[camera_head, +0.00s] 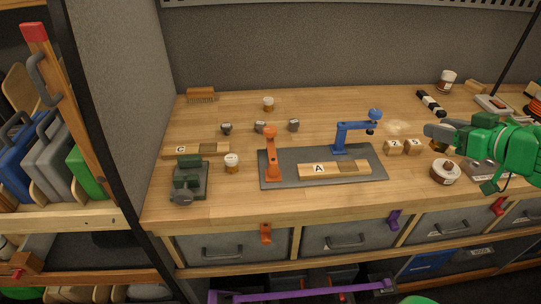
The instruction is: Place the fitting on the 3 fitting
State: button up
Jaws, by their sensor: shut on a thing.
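My gripper (437,132) is at the right, at the end of my green arm, pointing left over the table. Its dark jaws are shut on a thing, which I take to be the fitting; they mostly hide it. A small brownish patch shows just below the jaws, and I cannot tell whether it is the held thing. Two small wooden blocks stand side by side left of the jaws. The right block (413,147) has a mark that looks like 3, and the left block (394,147) a mark that looks like 2.
A grey plate (280,180) carries an orange post (271,155), a blue arm stand (350,133) and a wooden strip marked A (320,169). Several small grey pieces (260,127) lie behind it. A round white-topped jar (445,172) stands below my gripper.

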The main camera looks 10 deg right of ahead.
jog(key=w+a+r+m+h, duration=0.2)
jog(key=w+a, duration=0.4)
jog(key=w, duration=0.4)
jog(key=w+a+r+m+h, duration=0.1)
jog(key=w+a+h, duration=0.1)
jog(key=w+a, duration=0.55)
jog(key=w+a+f+m+h, duration=0.1)
jog(key=w+a, duration=0.2)
jog(key=a, duration=0.3)
jog(key=w+a+f+m+h, duration=0.1)
jog(key=w+a+m+h, duration=0.1)
jog(key=a, duration=0.4)
jog(key=s+a+m+g+h, duration=0.1)
jog(key=s+a+m+h, duration=0.3)
jog(key=s+a, duration=1.2)
send_over(232, 157)
jog(key=s, duration=0.1)
notch_tip(232, 157, down, 14)
jog(key=shift+d+f, duration=0.15)
jog(key=shift+f, duration=0.1)
jog(key=shift+w+f, duration=0.5)
jog(key=shift+f, duration=1.6)
